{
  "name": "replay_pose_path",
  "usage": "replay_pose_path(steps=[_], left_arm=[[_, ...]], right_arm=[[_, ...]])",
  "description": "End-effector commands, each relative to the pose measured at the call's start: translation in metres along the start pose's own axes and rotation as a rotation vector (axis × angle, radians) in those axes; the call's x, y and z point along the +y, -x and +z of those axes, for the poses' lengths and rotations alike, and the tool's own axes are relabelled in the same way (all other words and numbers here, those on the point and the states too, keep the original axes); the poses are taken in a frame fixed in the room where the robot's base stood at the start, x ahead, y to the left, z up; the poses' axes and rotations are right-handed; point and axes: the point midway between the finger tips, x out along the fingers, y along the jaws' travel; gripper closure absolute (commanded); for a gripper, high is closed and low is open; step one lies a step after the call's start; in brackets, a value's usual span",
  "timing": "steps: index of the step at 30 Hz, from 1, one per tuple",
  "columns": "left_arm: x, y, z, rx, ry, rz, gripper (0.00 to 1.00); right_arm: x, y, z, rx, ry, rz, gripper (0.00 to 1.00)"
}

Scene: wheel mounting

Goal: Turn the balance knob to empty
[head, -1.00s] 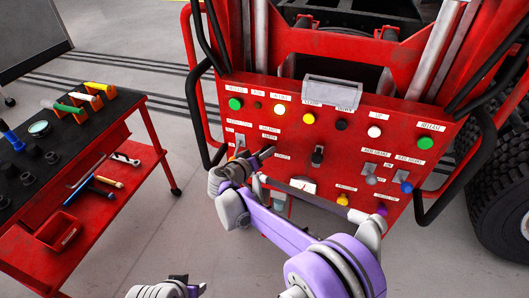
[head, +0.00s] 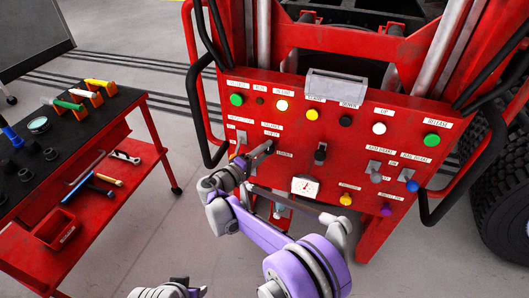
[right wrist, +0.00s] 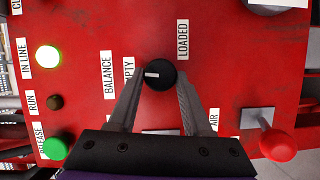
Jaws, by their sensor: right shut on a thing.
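The balance knob (right wrist: 161,76) is a small black round knob on the red panel (right wrist: 225,80). In the right wrist view it sits between the fingertips of my right gripper (right wrist: 160,84), which is shut on it. A short white mark on the knob points left, toward the EMPTY label (right wrist: 128,70), which one finger partly covers. The LOADED label (right wrist: 182,40) is to the right of the knob. In the head view my right gripper (head: 262,150) reaches the panel below the BALANCE label and hides the knob. My left gripper (head: 180,287) is low at the bottom edge, away from the panel.
The panel carries other controls: a green button (head: 236,99), a yellow button (head: 312,114), a black selector (head: 320,154) and a gauge (head: 305,187). In the right wrist view a red knob (right wrist: 278,144) is at lower right. A red tool cart (head: 140,145) stands left.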

Motion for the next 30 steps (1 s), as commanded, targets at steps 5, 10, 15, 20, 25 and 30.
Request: replay_pose_path(steps=[5, 10, 15, 20, 25, 30], left_arm=[[0.0, -0.0036, 0.0016, -0.001, 0.0, 0.0, 0.5], [0.0, -0.0048, 0.002, -0.002, 0.0, 0.0, 0.5], [0.0, -0.0051, 0.0022, -0.002, 0.0, 0.0, 0.5], [0.0, -0.0051, 0.0021, -0.002, 0.0, 0.0, 0.5], [0.0, -0.0051, 0.0021, -0.002, 0.0, 0.0, 0.5], [0.0, -0.0051, 0.0021, -0.002, 0.0, 0.0, 0.5]], right_arm=[[-0.002, 0.0003, -0.0003, 0.001, 0.069, 0.028, 1.0], [-0.002, 0.0003, -0.0003, 0.001, 0.104, 0.042, 1.0], [-0.0018, 0.0003, -0.0003, 0.001, 0.115, 0.047, 1.0], [-0.0017, 0.0003, -0.0002, 0.001, 0.116, 0.047, 1.0], [-0.0016, 0.0003, -0.0002, 0.001, 0.115, 0.047, 0.49], [-0.0016, 0.0002, -0.0002, 0.001, 0.115, 0.047, 0.23]])
